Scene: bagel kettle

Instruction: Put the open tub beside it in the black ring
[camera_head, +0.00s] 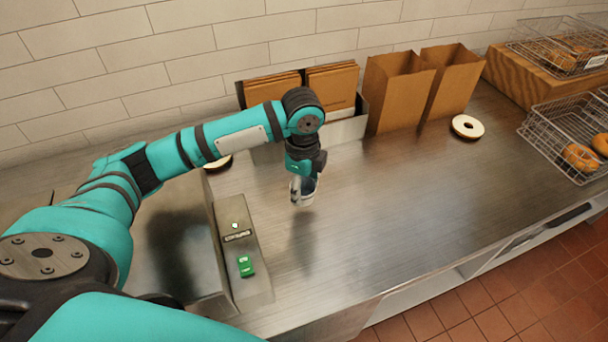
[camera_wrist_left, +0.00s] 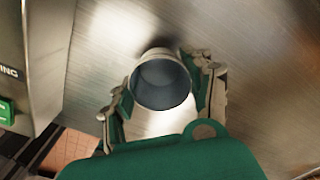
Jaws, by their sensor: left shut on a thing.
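My left gripper (camera_head: 298,188) is shut on a small open tub (camera_head: 308,187) and holds it over the steel counter. In the left wrist view the tub (camera_wrist_left: 162,82) sits between the two fingers, its round mouth open and its grey inside looking empty. A round piece with a pale top and dark centre (camera_head: 467,127) lies at the back right of the counter. A similar dark-and-pale round piece (camera_head: 218,164) lies at the left, partly hidden behind my left arm. I cannot tell for certain which is the black ring. My right gripper is not in view.
A steel box with a green switch (camera_head: 246,266) stands left of the gripper. Brown paper bags (camera_head: 398,90) and a holder of folded bags (camera_head: 345,128) stand along the back wall. Wire baskets with bagels (camera_head: 580,158) are at the right. The middle counter (camera_head: 400,200) is clear.

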